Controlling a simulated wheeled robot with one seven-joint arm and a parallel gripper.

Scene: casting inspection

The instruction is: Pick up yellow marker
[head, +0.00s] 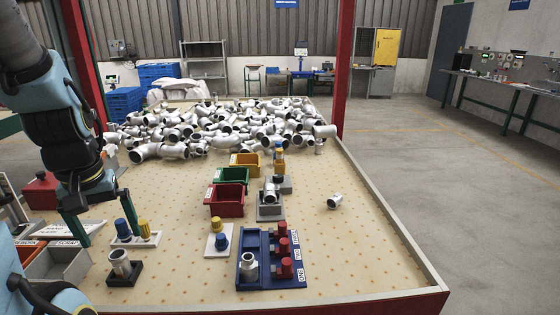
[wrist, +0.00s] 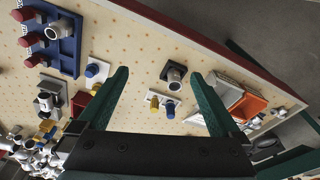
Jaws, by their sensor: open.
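A yellow marker (head: 145,229) stands upright on a small white base beside a blue marker (head: 123,230), at the front left of the table in the head view. In the wrist view, this yellow marker (wrist: 154,103) and its blue neighbour (wrist: 173,112) appear between the fingers, some way beyond them. A second white base carries another yellow marker (head: 215,226) and blue marker (head: 222,242), further right in the head view. My gripper (wrist: 160,74) is open and empty. In the head view it hangs above the table's left side, apart from the markers.
A pipe fitting on a black stand (head: 124,267) is in front of the markers. A blue fixture (head: 262,280) with red knobs stands right. Grey bin (head: 57,265) and orange bin (head: 27,250) are left. Red bin (head: 224,201), green bin (head: 231,175) and heaped fittings (head: 230,125) lie behind.

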